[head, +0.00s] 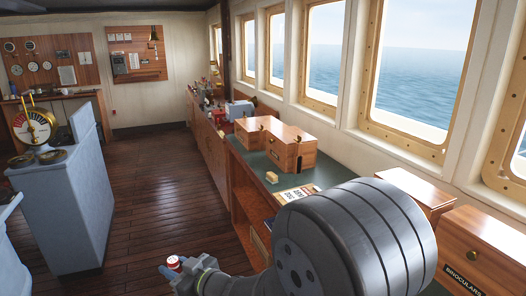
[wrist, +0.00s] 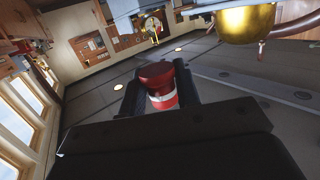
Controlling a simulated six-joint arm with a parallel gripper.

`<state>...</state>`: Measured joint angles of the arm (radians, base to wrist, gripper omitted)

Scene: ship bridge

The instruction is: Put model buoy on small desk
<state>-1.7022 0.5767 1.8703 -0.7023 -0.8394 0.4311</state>
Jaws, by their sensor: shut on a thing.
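The model buoy (wrist: 161,86) is a small red piece with a white band. In the wrist view it stands between the two dark fingers of my gripper (wrist: 160,93), which is shut on it. In the head view the buoy (head: 174,262) shows at the bottom, held by my gripper (head: 178,268) above the wooden floor, left of the long counter. I cannot tell for certain which piece of furniture is the small desk; a desk (head: 62,94) stands against the far left wall below the gauges.
A grey console (head: 65,200) with a brass telegraph (head: 33,125) stands at left. The green-topped counter (head: 258,163) runs under the windows at right, bearing wooden boxes (head: 285,150), a small wooden block (head: 271,177) and a printed card (head: 297,193). The floor (head: 150,180) between them is clear.

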